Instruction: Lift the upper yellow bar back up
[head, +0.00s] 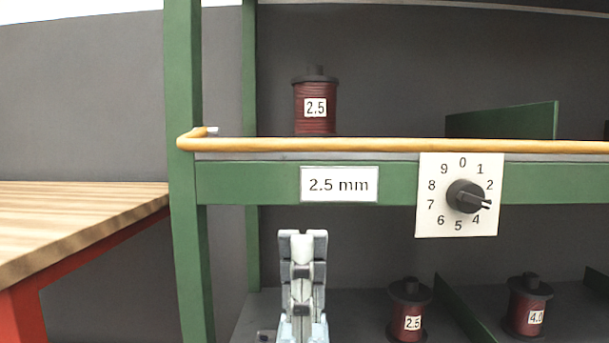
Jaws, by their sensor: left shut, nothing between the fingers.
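The upper yellow bar (330,145) runs level across the front of the upper shelf, just above the green beam (240,182). Its left end bends back at the left green post (185,240). My left gripper (302,236) is below the beam, in front of the lower shelf opening. It points up, is shut and empty, and is apart from the bar. My right gripper is not in view.
A 2.5 coil (315,107) stands on the upper shelf behind the bar. A numbered dial (465,195) and a 2.5 mm label (339,184) are on the beam. Lower coils 2.5 (410,310) and 4.0 (529,305) stand right of my gripper. A wooden table (75,220) is at left.

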